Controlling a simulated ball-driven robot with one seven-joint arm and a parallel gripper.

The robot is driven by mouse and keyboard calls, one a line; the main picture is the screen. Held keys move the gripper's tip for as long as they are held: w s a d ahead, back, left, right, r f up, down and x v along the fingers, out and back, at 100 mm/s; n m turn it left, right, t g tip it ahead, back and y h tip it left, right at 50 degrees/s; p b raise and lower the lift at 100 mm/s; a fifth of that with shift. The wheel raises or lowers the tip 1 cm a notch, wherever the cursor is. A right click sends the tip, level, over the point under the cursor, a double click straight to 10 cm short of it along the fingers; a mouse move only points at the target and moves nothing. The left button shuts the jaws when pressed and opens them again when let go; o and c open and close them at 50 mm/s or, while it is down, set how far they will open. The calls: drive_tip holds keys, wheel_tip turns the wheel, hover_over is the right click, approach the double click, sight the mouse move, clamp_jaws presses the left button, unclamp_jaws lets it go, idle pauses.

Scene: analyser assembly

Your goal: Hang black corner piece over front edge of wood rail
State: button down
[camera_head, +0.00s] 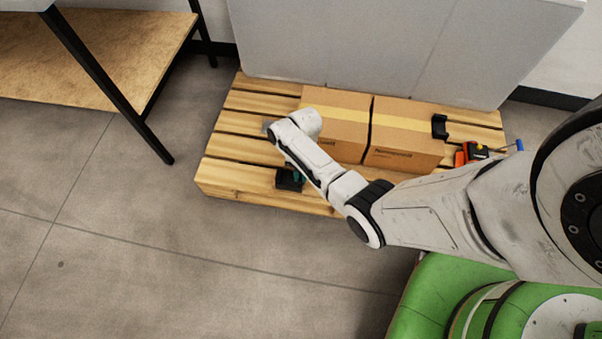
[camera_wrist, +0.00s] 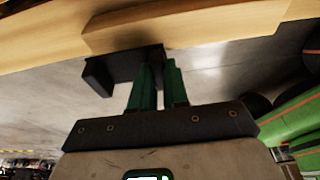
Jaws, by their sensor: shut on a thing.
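The black corner piece (camera_head: 288,180) is at the front edge of the wood pallet, left of the boxes in the head view. In the wrist view the black corner piece (camera_wrist: 100,76) is an angled dark part between the green fingers. My gripper (camera_wrist: 157,76) is shut on it; in the head view my gripper (camera_head: 298,177) is mostly hidden under my arm. The wood rail (camera_head: 238,172) is the pallet's front slat; the wood rail (camera_wrist: 200,22) crosses the top of the wrist view, right by the piece. I cannot tell whether they touch.
Two taped cardboard boxes (camera_head: 400,148) stand on the pallet, just right of my wrist. Another black corner piece (camera_head: 439,126) sits on the right box. An orange and black tool (camera_head: 470,152) lies at the pallet's right. A shelf table (camera_head: 100,55) stands left. Floor in front is clear.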

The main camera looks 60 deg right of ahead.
drive_tip(key=shift+f+b, duration=1.3)
drive_tip(key=shift+f, duration=0.35)
idle(0.4)
drive_tip(key=c, duration=1.1)
unclamp_jaws()
drive_tip(key=shift+o, duration=0.2)
drive_tip(key=shift+r, duration=0.15)
wheel_tip(320, 180, up, 7)
drive_tip(key=p, duration=0.7)
drive_tip(key=shift+a, duration=0.1)
